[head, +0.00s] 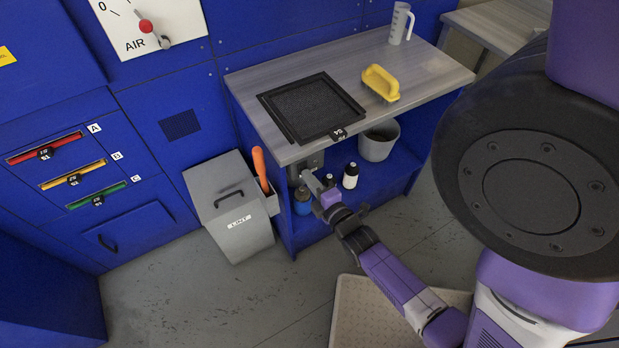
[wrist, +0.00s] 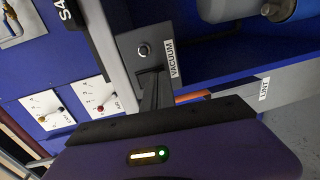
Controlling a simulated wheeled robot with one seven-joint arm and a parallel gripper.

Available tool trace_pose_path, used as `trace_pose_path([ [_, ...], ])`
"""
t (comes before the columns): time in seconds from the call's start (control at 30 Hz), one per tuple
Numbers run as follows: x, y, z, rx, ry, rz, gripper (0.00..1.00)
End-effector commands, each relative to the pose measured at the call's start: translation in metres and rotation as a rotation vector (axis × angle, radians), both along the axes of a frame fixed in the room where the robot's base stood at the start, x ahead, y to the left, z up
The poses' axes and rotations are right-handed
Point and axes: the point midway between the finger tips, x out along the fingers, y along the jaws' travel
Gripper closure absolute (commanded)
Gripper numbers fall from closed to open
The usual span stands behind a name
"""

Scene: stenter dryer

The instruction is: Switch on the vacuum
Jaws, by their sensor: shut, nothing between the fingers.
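In the head view the grey box (head: 318,160) is under the front edge of the worktop, partly hidden by my gripper. My gripper (head: 308,177) is shut and empty, right in front of the box.
The worktop (head: 430,72) above holds a black framed mesh (head: 308,105), a yellow brush (head: 380,83) and a jug (head: 400,24). Bottles (head: 350,176) and a grey bucket (head: 379,142) stand on the shelf below. A grey lint bin (head: 228,200) with an orange-handled tool (head: 260,168) stands left.

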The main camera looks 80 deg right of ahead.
Motion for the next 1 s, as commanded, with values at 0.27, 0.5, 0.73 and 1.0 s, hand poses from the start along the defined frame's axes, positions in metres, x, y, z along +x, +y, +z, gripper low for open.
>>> trace_pose_path([
  [0.27,0.001,-0.001,-0.005,-0.014,-0.013,-0.001,1.00],
  [0.5,0.003,-0.003,-0.001,-0.028,-0.025,0.000,1.00],
  [0.73,-0.009,0.010,-0.002,-0.027,-0.023,-0.001,1.00],
  [1.0,-0.037,0.043,0.001,-0.025,-0.022,-0.002,1.00],
])
